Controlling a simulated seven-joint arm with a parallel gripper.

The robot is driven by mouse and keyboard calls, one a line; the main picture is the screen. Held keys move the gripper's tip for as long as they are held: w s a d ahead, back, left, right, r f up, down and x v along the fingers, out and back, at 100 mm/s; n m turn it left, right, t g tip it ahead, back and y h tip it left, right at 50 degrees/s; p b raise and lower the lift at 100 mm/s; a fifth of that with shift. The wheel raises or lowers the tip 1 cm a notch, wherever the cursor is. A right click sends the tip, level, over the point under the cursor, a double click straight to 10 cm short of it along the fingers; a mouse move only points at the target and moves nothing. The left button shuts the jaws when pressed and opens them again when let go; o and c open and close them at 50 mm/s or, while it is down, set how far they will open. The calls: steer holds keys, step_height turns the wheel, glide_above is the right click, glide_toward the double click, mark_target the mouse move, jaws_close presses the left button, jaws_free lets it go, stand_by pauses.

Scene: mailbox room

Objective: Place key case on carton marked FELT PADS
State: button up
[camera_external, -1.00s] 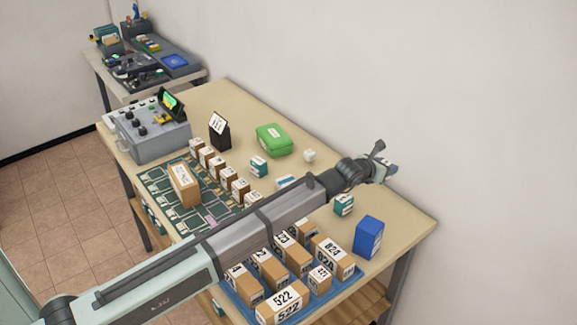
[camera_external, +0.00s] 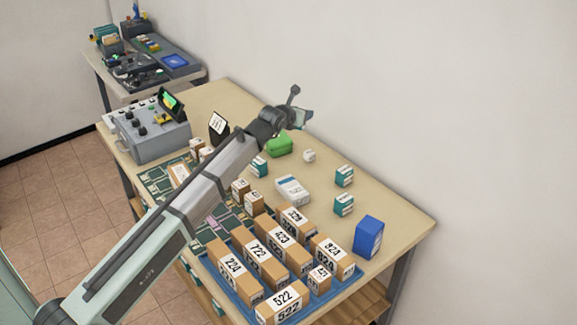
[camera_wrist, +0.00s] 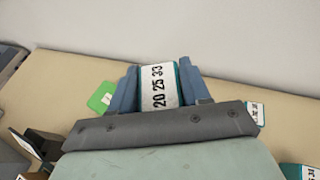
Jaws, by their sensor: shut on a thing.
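My gripper (camera_wrist: 158,90) is shut on a small white-and-teal box (camera_wrist: 158,72), marked 20 25 33, held between its blue fingers. In the external view my gripper (camera_external: 306,118) is raised above the back of the table, near the green case (camera_external: 280,147), which my arm partly hides. The green case also shows left of the fingers in the wrist view (camera_wrist: 101,98). No label reading FELT PADS is legible. A white carton with a blue-grey side (camera_external: 292,190) lies mid-table, its print too small to read. I cannot tell which thing is the key case.
Teal-and-white boxes (camera_external: 344,176) and a blue box (camera_external: 369,238) stand at the right. Numbered brown cartons (camera_external: 282,300) fill a blue tray at the front. A grey control box (camera_external: 150,130) stands at the left. The table's back right is mostly clear.

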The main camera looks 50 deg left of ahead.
steer(key=s+a+r+n+g+y, duration=0.1)
steer(key=s+a+n+y, duration=0.1)
steer(key=s+a, duration=0.65)
steer(key=n+g+y, duration=0.5)
steer(key=n+g, duration=1.1)
steer(key=g, duration=0.1)
glide_above(180, 174)
steer(key=shift+w+a+f, duration=0.1)
steer(key=shift+f, duration=4.95)
steer(key=o, duration=1.1)
steer(key=shift+f, duration=0.1)
